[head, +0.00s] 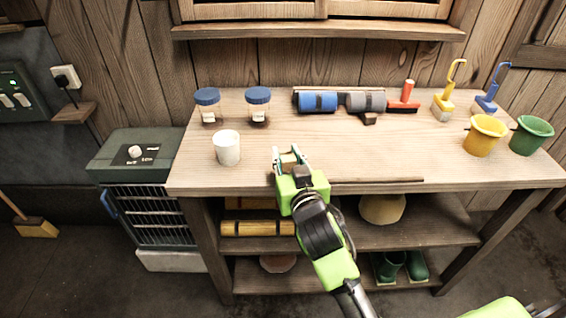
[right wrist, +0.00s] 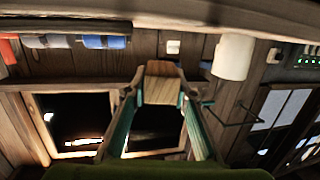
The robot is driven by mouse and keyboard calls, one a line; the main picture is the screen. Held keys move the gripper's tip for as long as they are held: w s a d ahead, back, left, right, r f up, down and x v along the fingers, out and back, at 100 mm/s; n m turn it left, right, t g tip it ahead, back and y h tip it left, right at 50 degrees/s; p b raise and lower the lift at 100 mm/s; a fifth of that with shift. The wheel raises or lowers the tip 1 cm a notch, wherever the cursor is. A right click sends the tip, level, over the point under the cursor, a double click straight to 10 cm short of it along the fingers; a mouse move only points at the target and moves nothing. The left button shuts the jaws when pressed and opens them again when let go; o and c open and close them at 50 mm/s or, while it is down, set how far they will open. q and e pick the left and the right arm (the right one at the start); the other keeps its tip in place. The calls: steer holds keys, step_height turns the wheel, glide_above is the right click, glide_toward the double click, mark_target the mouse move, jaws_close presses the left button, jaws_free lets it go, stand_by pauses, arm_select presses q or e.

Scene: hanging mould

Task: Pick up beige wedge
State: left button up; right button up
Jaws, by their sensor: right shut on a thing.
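The beige wedge (head: 289,160) is a small light wood block between the fingertips of my right gripper (head: 286,153), at the front edge of the workbench (head: 400,160). The right wrist view shows the wedge (right wrist: 161,84) from close by, with a finger of my right gripper (right wrist: 158,94) on each side. The right gripper is shut on it. Its underside is hidden, so I cannot tell how far it is above the bench top. My left gripper is not in view.
A white cup (head: 227,148) stands left of the gripper. Two blue-lidded jars (head: 257,106) stand behind it. Blue and grey rolls (head: 318,102) lie at the back. A thin rod (head: 375,180) lies along the front edge. Yellow (head: 484,136) and green (head: 531,136) pots stand right. The bench's middle is clear.

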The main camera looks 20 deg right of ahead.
steer(key=s+d+r+p, duration=0.5)
steer(key=s+r, duration=0.3)
steer(key=s, duration=0.3)
steer(key=shift+s+d+r+p, duration=0.2)
steer(key=shift+d+r+p, duration=0.1)
steer(key=shift+d+p, duration=0.05)
steer(key=s+a+f+n+g+y, duration=0.1)
steer(key=s+a+n+y, duration=0.3)
steer(key=y, duration=0.5)
steer(key=shift+s+a+f+n+g, duration=0.35)
steer(key=shift+s+n+g, duration=0.15)
steer(key=shift+s+n, duration=0.95)
